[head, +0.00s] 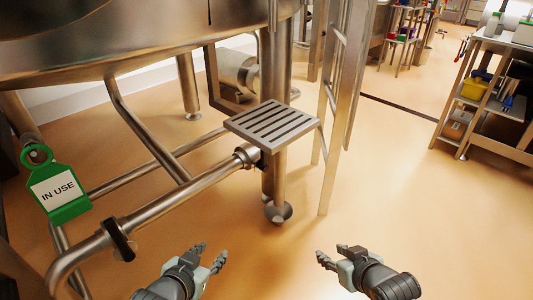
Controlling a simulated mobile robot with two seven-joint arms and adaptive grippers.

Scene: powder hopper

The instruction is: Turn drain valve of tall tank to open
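A large steel tank (160,40) fills the upper left of the head view, on steel legs. A steel pipe (185,200) runs below it, from a fitting near the step down to the lower left. A black lever-like part (119,239) sits across this pipe; it looks like a valve handle, but I cannot tell whether it is the drain valve or its setting. My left gripper (210,253) is open and empty, to the right of the black part and apart from it. My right gripper (331,252) is open and empty over the floor, further right.
A green "IN USE" tag (57,190) hangs at the left. A slatted steel step (270,124) juts out beside a ladder-like frame (335,110). A shelf cart (485,90) stands at the upper right. The floor (420,220) at the right is clear.

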